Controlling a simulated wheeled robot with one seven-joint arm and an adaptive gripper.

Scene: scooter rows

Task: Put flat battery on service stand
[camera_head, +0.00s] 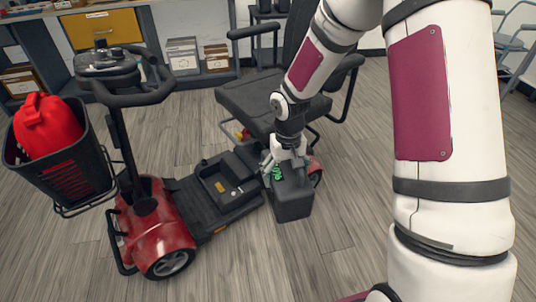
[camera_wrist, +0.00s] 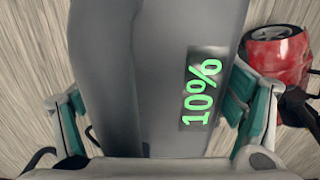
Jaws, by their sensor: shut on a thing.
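The flat battery (camera_head: 292,197) is a dark grey box with a green display. In the wrist view the battery (camera_wrist: 130,60) fills the middle and its display reads 10%. My gripper (camera_head: 285,163) is shut on the top of the battery, with teal-padded fingers on both sides in the wrist view. The battery hangs beside the red scooter's deck, near the seat; its exact height above the floor is hard to tell. I cannot make out a service stand in either view.
A grey workbench (camera_head: 160,30) with boxes is behind. Wooden floor is clear in front.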

